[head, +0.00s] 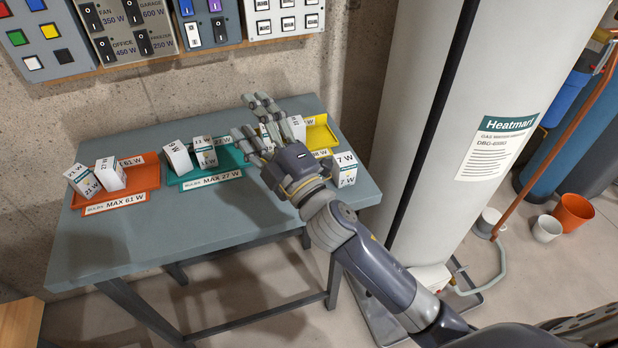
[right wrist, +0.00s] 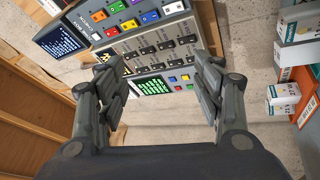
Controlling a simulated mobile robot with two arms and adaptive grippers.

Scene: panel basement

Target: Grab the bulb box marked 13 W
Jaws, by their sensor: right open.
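My right gripper (head: 250,118) is open and empty over the far edge of the table, between the teal tray and the yellow tray. In the right wrist view its fingers (right wrist: 157,78) are spread with nothing between them. I cannot read 13 W on any box. A white box (head: 297,127) stands at the yellow tray (head: 322,133), partly behind the gripper, its marking unreadable. Another box (head: 265,131) shows between the fingers, mostly hidden. My left gripper is out of view.
The teal tray (head: 218,175), labelled MAX 27 W, holds a box marked 19 W (head: 178,156) and a smaller box (head: 205,153). The orange tray (head: 142,183), labelled MAX 61 W, has boxes marked 21 (head: 110,175). A tall white heater (head: 440,120) stands right of the table (head: 200,223).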

